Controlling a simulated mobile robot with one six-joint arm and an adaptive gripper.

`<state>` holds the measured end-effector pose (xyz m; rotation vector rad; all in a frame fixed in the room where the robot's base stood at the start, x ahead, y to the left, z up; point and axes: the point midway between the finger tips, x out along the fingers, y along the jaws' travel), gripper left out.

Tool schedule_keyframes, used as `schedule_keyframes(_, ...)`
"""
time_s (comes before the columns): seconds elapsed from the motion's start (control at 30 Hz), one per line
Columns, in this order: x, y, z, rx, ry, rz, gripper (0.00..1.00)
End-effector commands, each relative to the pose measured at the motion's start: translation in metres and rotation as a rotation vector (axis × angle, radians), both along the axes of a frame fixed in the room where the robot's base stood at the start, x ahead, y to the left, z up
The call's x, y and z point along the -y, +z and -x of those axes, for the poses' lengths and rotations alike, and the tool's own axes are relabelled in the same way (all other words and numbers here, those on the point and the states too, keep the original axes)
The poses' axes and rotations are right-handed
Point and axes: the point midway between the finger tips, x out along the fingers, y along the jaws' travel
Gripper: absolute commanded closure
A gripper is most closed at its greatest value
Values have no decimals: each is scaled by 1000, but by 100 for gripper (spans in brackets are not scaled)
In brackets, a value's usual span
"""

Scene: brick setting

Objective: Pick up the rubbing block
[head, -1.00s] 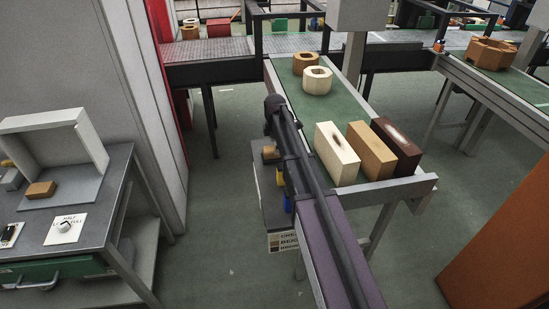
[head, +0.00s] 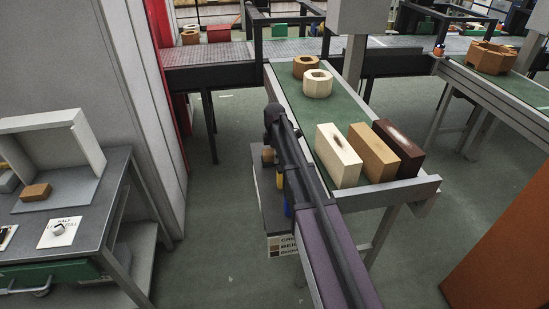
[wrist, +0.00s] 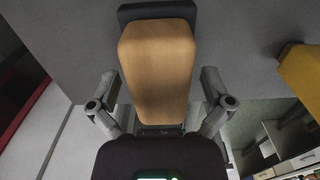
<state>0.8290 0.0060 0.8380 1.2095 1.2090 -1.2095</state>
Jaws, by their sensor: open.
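A tan wooden block with a dark base, seemingly the rubbing block (wrist: 158,50), stands large in the middle of the wrist view. In the head view a small tan block (head: 268,155), seemingly the same one, sits on a narrow grey shelf beside the belt table, partly behind my arm. My gripper (wrist: 158,80) is open, with one finger on each side of the block's near part. I cannot tell whether the fingers touch it. My gripper is hidden behind my arm in the head view.
The green belt table (head: 338,108) holds cream, tan and dark brown bricks (head: 398,145). A grey bench (head: 95,215) stands left, with floor between.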

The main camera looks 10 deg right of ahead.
Motion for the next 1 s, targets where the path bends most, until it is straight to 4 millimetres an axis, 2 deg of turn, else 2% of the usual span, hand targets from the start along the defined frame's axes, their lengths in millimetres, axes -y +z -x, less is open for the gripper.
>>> schedule_keyframes(0.1,0,0,0,0,0,0,3)
schedule_keyframes(0.4,0,0,0,0,0,0,92)
schedule_keyframes(0.43,0,0,0,0,0,0,96)
schedule_keyframes(0.77,0,1,0,0,0,0,96)
schedule_keyframes(1.0,0,10,0,0,0,0,96)
